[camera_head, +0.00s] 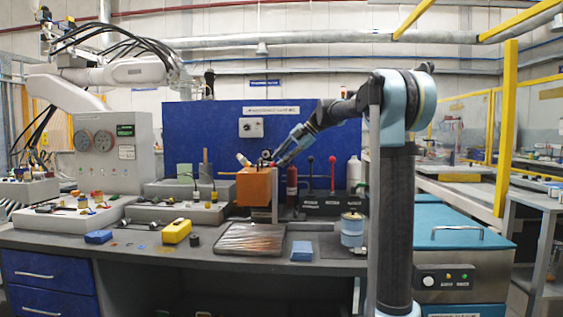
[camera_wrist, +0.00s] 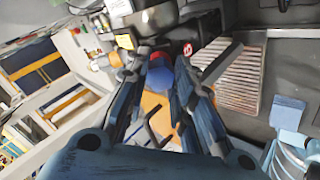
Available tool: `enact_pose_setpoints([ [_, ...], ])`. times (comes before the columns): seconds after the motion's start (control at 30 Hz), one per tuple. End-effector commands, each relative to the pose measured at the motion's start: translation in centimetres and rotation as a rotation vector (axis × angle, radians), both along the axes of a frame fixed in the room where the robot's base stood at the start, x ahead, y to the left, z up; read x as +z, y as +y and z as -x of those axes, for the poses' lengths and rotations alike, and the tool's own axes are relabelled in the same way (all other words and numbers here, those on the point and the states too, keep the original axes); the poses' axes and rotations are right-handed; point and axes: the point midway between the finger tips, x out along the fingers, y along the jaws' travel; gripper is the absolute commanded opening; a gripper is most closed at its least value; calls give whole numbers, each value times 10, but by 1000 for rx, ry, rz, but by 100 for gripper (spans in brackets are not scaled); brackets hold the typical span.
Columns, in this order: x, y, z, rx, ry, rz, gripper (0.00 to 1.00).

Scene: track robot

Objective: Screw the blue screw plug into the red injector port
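An orange block (camera_head: 255,187) stands on the bench, and my gripper (camera_head: 268,160) is just above its top right, reaching in from the right. The orange block (camera_wrist: 155,108) shows between and below the fingers. A small red round mark (camera_wrist: 187,48) lies beyond the right fingertip; I cannot tell whether it is the injector port.
A ribbed metal tray (camera_head: 250,239), yellow block (camera_head: 176,231) and blue block (camera_head: 301,251) lie at the bench front. A red bottle (camera_head: 292,185) and red-knobbed lever (camera_head: 332,174) stand behind, right of the orange block. A control box (camera_head: 112,150) stands left.

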Motion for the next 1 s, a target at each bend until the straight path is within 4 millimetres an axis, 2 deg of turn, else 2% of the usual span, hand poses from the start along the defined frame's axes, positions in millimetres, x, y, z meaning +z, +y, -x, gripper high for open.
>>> enact_pose_setpoints([
  [0.47, 0, 0, 0, -29, 29, -1, 0],
  [1.0, 0, 1, 0, -418, 418, -14, 0],
])
